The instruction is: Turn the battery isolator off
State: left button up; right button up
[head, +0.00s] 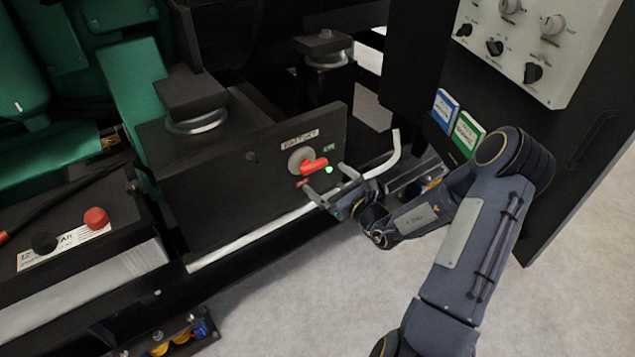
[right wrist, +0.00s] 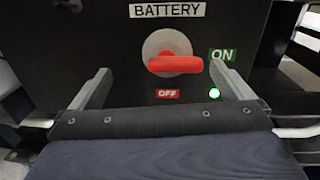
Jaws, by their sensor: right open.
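The battery isolator is a red handle (head: 314,166) on a round grey disc, on a black panel under a BATTERY label. In the right wrist view the red handle (right wrist: 176,64) lies level, its right end toward the green ON label (right wrist: 222,54). The red OFF label (right wrist: 167,94) is below the disc. A green lamp (right wrist: 214,94) is lit under ON. My right gripper (head: 327,185) is open just in front of the panel. Its fingers stand apart to the left and right of the handle, slightly lower, and do not visibly grip it. My left gripper is not in view.
A pale bent rail (head: 270,228) runs below the panel, close to my right gripper. A battery with red (head: 96,217) and black terminals is at the left. A control cabinet with knobs (head: 533,73) stands at the upper right. The floor (head: 330,290) in front is clear.

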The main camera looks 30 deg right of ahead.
aim_at(317, 168)
jog(key=shift+m+h, duration=0.8)
jog(key=w, duration=0.2)
jog(key=w+f, duration=0.1)
jog(key=w, duration=0.2)
jog(key=w+d+f+b, duration=0.1)
jog(key=w, duration=0.1)
jog(key=shift+w, duration=0.4)
jog(key=shift+c, duration=0.3)
